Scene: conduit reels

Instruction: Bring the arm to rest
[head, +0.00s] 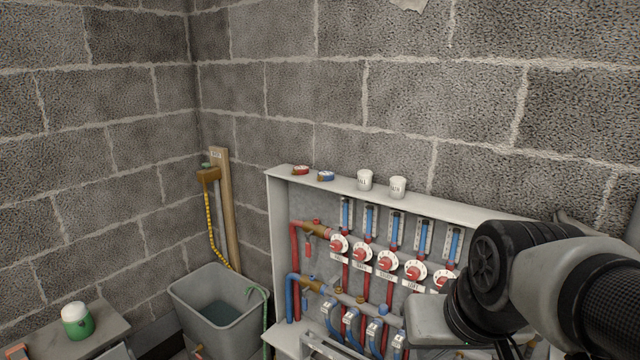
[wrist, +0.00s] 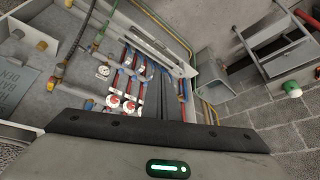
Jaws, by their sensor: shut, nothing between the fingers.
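My arm reaches in from the right edge in the head view, bent in front of the manifold cabinet. My gripper (head: 436,322) shows there as a pale grey block at the lower right, in front of the cabinet's lower right part. Its fingertips are hard to make out. In the wrist view its grey housing with a green light fills the bottom. The gripper is shut and holds nothing. The white manifold cabinet (head: 276,215) stands against the block wall, with red and blue pipes, several red-and-white dials and blue flow gauges.
Two white cups (head: 365,180) and a red and a blue round piece (head: 325,176) sit on the cabinet top. A grey tub (head: 215,318) with water stands left of it. A green-and-white container (head: 76,320) stands on a bench. A wooden post (head: 226,205) leans in the corner.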

